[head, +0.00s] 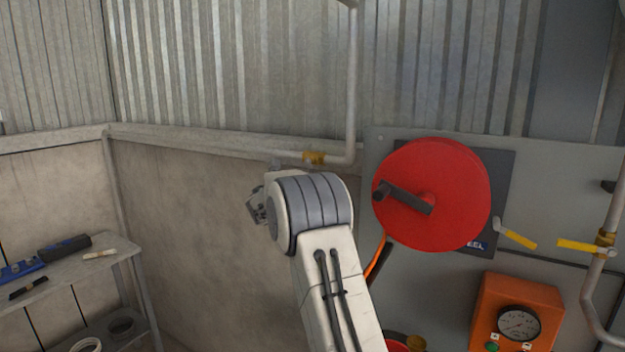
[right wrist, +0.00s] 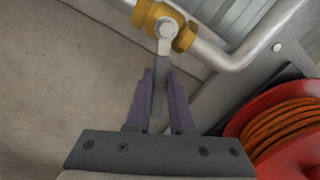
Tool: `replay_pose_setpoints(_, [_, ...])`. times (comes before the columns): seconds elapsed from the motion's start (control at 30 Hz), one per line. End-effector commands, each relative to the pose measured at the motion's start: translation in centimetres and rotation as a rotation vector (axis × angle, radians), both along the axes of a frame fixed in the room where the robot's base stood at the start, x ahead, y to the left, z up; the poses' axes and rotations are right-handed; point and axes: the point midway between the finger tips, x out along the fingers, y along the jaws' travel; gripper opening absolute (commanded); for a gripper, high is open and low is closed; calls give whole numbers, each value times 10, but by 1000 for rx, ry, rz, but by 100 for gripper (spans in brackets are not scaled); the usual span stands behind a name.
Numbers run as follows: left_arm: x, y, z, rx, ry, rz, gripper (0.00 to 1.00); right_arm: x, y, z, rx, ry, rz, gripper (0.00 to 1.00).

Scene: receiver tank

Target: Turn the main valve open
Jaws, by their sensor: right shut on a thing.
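A brass valve (right wrist: 165,22) sits on a grey pipe at the top of the right wrist view. No label on it shows. Its grey lever (right wrist: 163,50) runs from the bolt down between the fingers of my right gripper (right wrist: 160,78), which is shut on it. The lever stands at a steep angle across the pipe, not in line with it. In the head view the valve body (head: 314,157) shows on the wall pipe just above my right arm. The arm hides the lever and most of the gripper there. My left gripper is in neither view.
A red hose reel (head: 440,195) with a crank stands right of my arm, and orange hose shows in the wrist view. Yellow levers (head: 578,246) and an orange gauge box (head: 518,315) are further right. A shelf (head: 75,272) with tools is at the left.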

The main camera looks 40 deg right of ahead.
Motion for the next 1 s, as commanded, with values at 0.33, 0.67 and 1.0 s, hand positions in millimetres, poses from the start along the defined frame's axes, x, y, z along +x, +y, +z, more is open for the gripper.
replay_pose_setpoints(0.33, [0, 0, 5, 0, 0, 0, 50, -4, -1, 2, -28, 71, 0, 0])
replay_pose_setpoints(0.67, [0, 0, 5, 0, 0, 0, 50, -4, -1, 2, -29, 71, 0, 0])
replay_pose_setpoints(1.0, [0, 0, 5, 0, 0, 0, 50, -4, -1, 2, -29, 70, 0, 51])
